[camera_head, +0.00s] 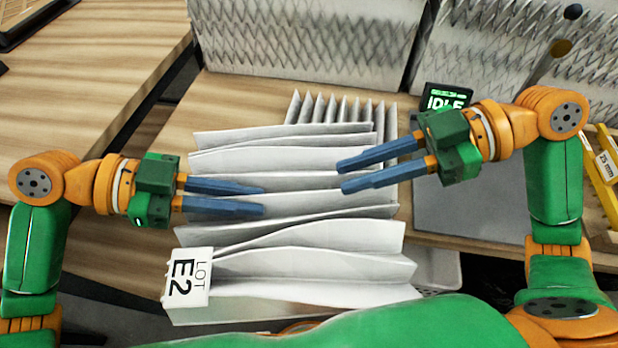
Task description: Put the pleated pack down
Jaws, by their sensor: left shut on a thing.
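The white pleated pack (300,237) lies in the middle of the head view, its wide folds stacked towards me. A white tag reading LOT E2 (188,279) is at its front left corner. My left gripper (264,199) comes in from the left and is shut on a fold of the pack. My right gripper (340,176) comes in from the right, its blue fingers apart over the pack's right half. Whether a fold lies between the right fingers is hard to see. The pack's underside is hidden.
Narrow upright pleats (340,105) stand just behind the pack. Grey mesh-faced panels (305,40) stand at the back. A small IDLE display (447,97) and a grey plate (465,208) are to the right. A yellow piece marked 25 mm (606,170) is at the far right. The wooden table (85,75) at left is mostly bare.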

